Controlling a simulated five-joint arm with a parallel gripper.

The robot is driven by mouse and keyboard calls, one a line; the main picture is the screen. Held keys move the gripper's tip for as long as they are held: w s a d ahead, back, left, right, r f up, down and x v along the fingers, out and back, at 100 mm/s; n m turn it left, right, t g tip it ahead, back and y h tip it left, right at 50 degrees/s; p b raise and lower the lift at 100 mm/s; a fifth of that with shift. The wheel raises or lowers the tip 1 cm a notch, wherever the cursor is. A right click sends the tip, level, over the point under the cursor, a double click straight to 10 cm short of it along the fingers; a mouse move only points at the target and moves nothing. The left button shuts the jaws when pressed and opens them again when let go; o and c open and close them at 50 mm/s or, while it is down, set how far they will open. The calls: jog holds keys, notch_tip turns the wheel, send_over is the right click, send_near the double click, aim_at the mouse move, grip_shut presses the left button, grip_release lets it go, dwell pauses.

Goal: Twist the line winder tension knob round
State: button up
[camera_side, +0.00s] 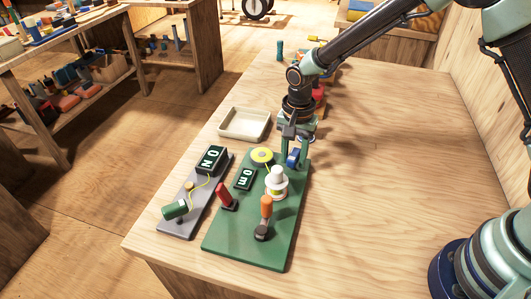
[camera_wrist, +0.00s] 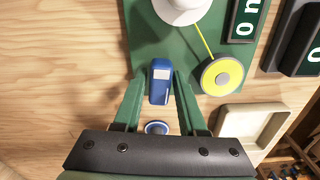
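The line winder is a green board (camera_side: 240,245) with a white spool (camera_side: 277,182), a yellow disc (camera_side: 262,155), a red lever (camera_side: 226,196) and an orange-handled crank (camera_side: 266,207). A blue knob with a pale top patch, seemingly the tension knob (camera_wrist: 160,82), stands at the board's end; it also shows in the side view (camera_side: 293,157). My gripper (camera_wrist: 159,80) points down over it, with its green fingers apart on either side of the knob. Narrow gaps seem to show beside the knob; contact is not clear. My gripper also shows in the side view (camera_side: 296,158).
A grey board (camera_side: 187,222) with a green cylinder and an "ON" block lies to the left. An empty beige tray (camera_side: 246,124) stands behind it. A small blue-rimmed round thing (camera_wrist: 157,128) shows beyond the knob. The wooden table is clear to the right.

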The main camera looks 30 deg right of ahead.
jog(key=o, duration=0.4)
jog(key=shift+o, duration=0.2)
jog(key=shift+r, duration=3.5)
